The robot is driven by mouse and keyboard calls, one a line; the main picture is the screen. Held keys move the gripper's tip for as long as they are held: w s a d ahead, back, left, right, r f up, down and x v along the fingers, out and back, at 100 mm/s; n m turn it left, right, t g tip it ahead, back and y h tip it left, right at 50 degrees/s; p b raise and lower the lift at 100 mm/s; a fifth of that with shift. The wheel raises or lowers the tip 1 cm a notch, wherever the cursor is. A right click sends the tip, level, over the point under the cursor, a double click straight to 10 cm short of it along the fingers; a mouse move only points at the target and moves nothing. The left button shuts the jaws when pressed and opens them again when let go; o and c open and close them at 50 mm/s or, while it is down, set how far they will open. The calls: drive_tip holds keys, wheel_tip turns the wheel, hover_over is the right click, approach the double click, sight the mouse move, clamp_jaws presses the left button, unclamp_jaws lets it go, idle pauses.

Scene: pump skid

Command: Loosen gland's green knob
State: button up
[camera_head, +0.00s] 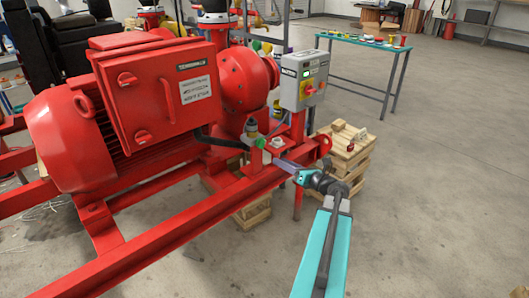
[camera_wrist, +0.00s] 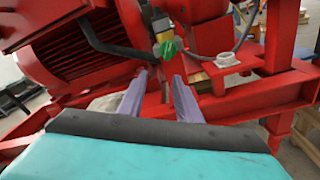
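The green knob (camera_head: 260,142) sits low at the front of the red pump, by a small fitting with a grey top (camera_head: 251,126). In the wrist view the green knob (camera_wrist: 168,49) shows just beyond the fingertips, roughly in line with the space between them. My gripper (camera_head: 277,161) reaches in from the right in the head view, its fingers pointing at the knob. In the wrist view my gripper (camera_wrist: 160,76) has its two fingers apart with nothing between them. The fingers look short of the knob; the exact distance is hard to tell.
A black hose (camera_wrist: 110,45) runs to the fitting from the left. A red frame rail (camera_head: 170,225) lies below. A grey control box (camera_head: 303,80) stands right of the pump. A wooden crate stack (camera_head: 345,150) is behind my gripper. Open floor lies to the right.

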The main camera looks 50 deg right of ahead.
sight(261, 143)
drive_tip(key=shift+s+d+r+m+t+h, duration=0.2)
drive_tip(key=shift+s+d+r+m, duration=0.15)
drive_tip(key=shift+d, duration=0.2)
drive_tip(key=shift+s+d+r+m+t+h, duration=0.1)
drive_tip(key=shift+s+d+r+m+h, duration=0.15)
drive_tip(key=shift+s+d+r, duration=0.25)
drive_tip(key=shift+w+f, duration=0.1)
drive_tip(key=shift+f, duration=0.05)
drive_tip(key=w+d, duration=0.1)
drive_tip(key=w, duration=1.2)
drive_tip(key=shift+w, duration=0.35)
